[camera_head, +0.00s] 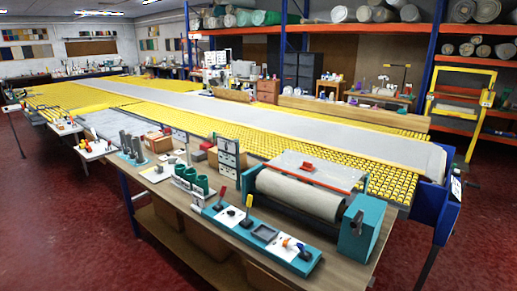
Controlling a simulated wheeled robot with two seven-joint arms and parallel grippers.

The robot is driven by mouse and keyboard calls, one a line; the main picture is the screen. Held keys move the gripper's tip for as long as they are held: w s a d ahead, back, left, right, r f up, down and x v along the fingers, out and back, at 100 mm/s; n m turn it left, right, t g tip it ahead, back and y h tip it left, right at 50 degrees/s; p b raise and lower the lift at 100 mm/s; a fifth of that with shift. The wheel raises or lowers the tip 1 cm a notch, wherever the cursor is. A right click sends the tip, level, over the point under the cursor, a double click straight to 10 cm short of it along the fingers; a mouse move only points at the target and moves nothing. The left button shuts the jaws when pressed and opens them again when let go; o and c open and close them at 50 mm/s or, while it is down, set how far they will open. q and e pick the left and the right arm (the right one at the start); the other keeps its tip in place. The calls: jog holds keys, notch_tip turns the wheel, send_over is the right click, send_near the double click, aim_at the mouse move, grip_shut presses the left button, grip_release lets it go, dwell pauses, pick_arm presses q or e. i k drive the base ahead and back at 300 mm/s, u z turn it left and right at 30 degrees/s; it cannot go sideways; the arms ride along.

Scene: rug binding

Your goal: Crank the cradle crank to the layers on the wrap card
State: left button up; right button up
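A cradle holding a light grey roll (299,196) stands at the right end of the near wooden bench. A teal end box (362,228) closes its right side. A dark part that looks like the crank (355,221) sits on the left face of this box; its exact angle is too small to tell. A small white card (456,188) is on the blue corner of the long table, and it may be the wrap card. Its print cannot be read. Neither of my grippers shows in this view.
A teal tool tray (262,234) with several tools lies along the bench's front edge. A red-edged plate (318,170) is behind the roll. Red floor (60,240) is clear in front.

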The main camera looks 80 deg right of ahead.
aim_at(357, 223)
jog(key=z, duration=2.45)
jog(key=k, duration=0.2)
jog(key=u, duration=0.3)
jog(key=i, duration=0.9)
jog(key=z, duration=0.7)
